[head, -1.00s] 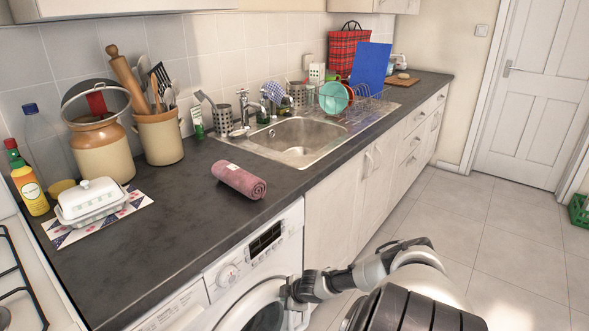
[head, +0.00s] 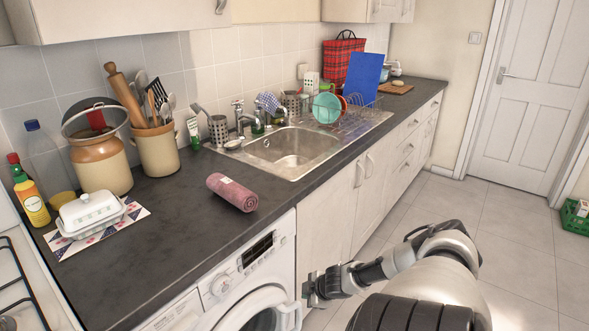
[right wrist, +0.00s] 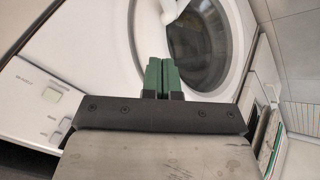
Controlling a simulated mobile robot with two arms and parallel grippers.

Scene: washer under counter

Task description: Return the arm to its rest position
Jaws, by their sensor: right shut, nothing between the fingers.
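My right gripper (head: 310,289) is in front of the washing machine (head: 240,270), just right of the machine's front in the head view. In the right wrist view its green fingers (right wrist: 162,75) are together and hold nothing. The washer door (right wrist: 198,48) is behind the fingers there, with its dark round glass and white rim. In the head view the door (head: 262,306) is cut off by the bottom edge, and I cannot tell whether it is fully shut. My right arm (head: 400,262) comes in from the lower right. My left gripper does not show.
The dark counter (head: 190,215) runs above the washer, with a rolled pink towel (head: 232,192) near its front edge. A sink (head: 290,147) and cupboards (head: 335,205) lie beyond. The tiled floor (head: 500,240) to the right is mostly clear, with a green crate (head: 574,217) at the far right.

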